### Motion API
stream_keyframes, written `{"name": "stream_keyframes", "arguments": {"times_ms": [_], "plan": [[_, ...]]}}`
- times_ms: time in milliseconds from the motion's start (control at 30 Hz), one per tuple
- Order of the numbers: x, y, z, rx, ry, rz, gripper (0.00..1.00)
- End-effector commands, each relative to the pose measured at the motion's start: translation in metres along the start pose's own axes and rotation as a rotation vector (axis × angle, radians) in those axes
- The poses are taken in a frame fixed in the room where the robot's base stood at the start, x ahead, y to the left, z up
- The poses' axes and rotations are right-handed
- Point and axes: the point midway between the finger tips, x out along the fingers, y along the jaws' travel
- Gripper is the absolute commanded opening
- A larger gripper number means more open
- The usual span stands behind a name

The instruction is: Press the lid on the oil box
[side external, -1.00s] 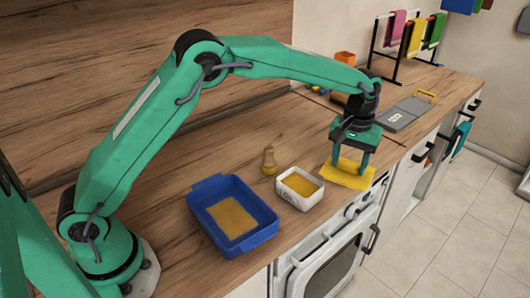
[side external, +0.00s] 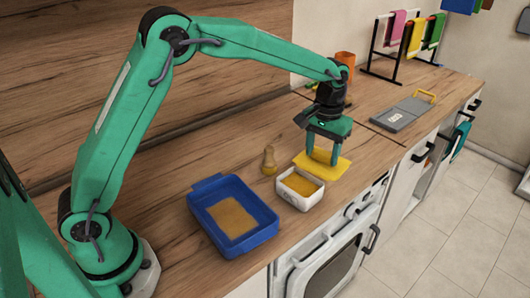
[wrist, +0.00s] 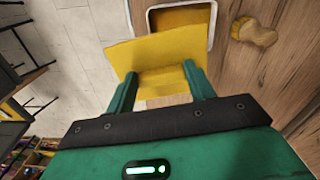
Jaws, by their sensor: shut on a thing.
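The oil box is a small white open-topped box (side external: 299,197) with yellow contents, standing on the counter near its front edge. In the wrist view the box (wrist: 213,30) shows at the top, its near part hidden by the lid. The lid is a flat yellow piece (side external: 338,168), also seen in the wrist view (wrist: 140,52). My gripper (side external: 322,162) is shut on the lid, with both fingers (wrist: 160,76) at it. The lid is just right of and behind the box, not over its whole opening. I cannot tell its exact height.
A blue tray (side external: 204,186) with a yellow layer inside stands left of the box. A grey board (side external: 402,114) and an orange cup (side external: 345,60) are farther back. The oven front (side external: 330,262) drops away below the counter edge.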

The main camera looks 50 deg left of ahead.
Motion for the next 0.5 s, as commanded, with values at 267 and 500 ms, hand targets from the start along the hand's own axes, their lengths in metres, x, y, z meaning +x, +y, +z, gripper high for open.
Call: {"name": "stream_keyframes", "arguments": {"times_ms": [267,500], "plan": [[-0.005,-0.037,0.02,0.09,0.001,0.0,0.32],[-0.005,-0.044,0.025,0.112,0.0,0.0,0.32]]}}
